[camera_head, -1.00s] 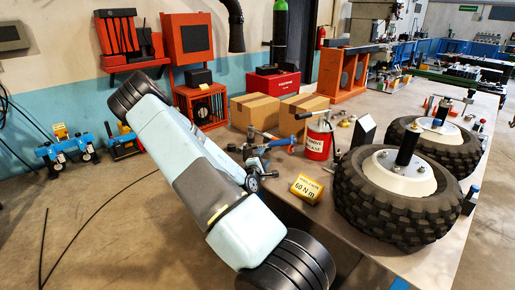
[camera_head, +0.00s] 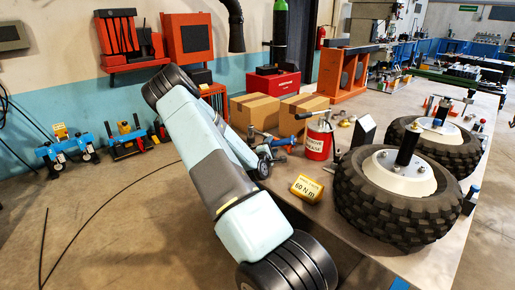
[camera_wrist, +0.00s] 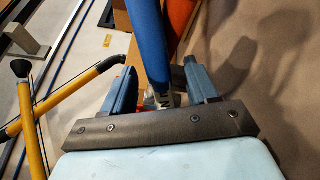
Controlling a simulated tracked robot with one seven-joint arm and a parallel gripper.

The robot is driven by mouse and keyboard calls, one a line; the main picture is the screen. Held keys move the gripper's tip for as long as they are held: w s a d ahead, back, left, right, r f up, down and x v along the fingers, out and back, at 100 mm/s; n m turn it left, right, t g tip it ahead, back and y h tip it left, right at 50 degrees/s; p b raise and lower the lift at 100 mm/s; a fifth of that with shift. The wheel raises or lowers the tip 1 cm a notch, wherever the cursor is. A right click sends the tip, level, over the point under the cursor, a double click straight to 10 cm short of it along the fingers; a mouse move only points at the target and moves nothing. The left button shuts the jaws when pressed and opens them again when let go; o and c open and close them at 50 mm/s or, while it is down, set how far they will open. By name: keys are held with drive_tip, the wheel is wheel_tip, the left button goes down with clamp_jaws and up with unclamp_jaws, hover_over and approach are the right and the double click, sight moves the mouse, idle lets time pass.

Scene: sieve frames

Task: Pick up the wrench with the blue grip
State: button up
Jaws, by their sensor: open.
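The wrench with the blue grip (camera_wrist: 148,40) shows in the wrist view, its grip running from the top edge down between my fingers. A silvery metal part shows at its lower end, close to the dark plate of my gripper. My gripper (camera_wrist: 158,68) is open, with one blue-grey finger on each side of the wrench. I cannot tell whether either finger touches it. In the head view a short blue length of the wrench (camera_head: 284,142) shows on the bench, just beyond my gripper (camera_head: 268,156). My arm hides part of the tools there.
Crossed yellow-handled tools (camera_wrist: 35,130) lie left of my gripper in the wrist view. In the head view, a red can (camera_head: 318,140), a yellow 60 N m block (camera_head: 306,188), cardboard boxes (camera_head: 255,110) and a large tyre (camera_head: 400,205) crowd the bench nearby.

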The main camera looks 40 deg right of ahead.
clamp_jaws()
idle(0.5)
